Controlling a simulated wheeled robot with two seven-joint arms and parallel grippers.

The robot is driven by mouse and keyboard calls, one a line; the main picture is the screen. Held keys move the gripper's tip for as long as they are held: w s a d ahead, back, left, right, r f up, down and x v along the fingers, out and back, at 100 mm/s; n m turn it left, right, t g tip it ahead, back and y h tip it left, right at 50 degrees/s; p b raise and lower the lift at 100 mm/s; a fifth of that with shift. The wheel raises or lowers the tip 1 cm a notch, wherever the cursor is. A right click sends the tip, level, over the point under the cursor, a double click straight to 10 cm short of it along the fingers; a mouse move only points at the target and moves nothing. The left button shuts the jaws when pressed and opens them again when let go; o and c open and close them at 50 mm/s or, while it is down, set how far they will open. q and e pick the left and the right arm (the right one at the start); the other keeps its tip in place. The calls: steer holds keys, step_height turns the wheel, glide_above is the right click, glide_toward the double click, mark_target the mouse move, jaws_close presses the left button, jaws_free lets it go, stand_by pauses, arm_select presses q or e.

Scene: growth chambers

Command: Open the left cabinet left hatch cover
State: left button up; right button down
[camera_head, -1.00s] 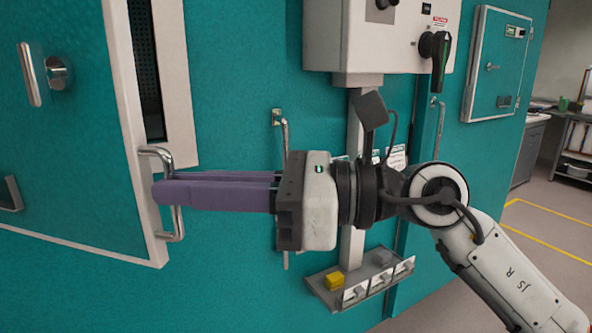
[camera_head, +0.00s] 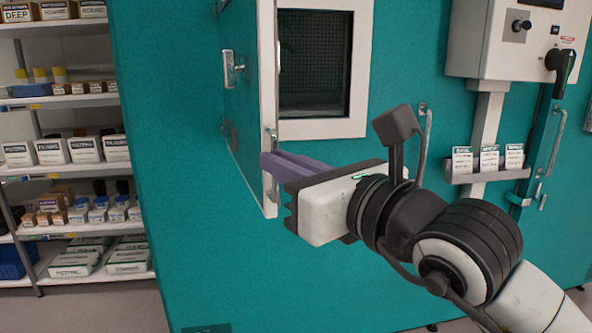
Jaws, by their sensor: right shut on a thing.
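The hatch cover (camera_head: 243,110) is a teal panel with a white edge. It stands swung out from the teal cabinet wall, seen nearly edge-on. Behind it shows a white-framed opening (camera_head: 322,127) with a dark mesh interior. My right gripper (camera_head: 272,164), with purple fingers, is shut on the metal handle (camera_head: 270,140) at the cover's free edge. The fingertips are partly hidden at the cover's edge. My left gripper is not in view.
Shelves (camera_head: 75,168) with boxes and bottles stand at the left. A control box (camera_head: 510,40) with a black switch is on the wall at the upper right. A small rack (camera_head: 488,174) with cards hangs below it. Another handle (camera_head: 425,140) is on the wall behind my arm.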

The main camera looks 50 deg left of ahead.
steer(key=shift+s+r, duration=0.1)
steer(key=shift+r, duration=0.1)
stand_by(0.3)
steer(key=c, duration=1.9)
jaws_free()
steer(key=shift+a+f, duration=0.1)
steer(key=shift+a, duration=0.1)
steer(key=shift+d, duration=0.1)
steer(key=s+d+b, duration=0.1)
steer(key=d+b, duration=0.2)
steer(key=d, duration=0.7)
steer(key=shift+s, duration=0.2)
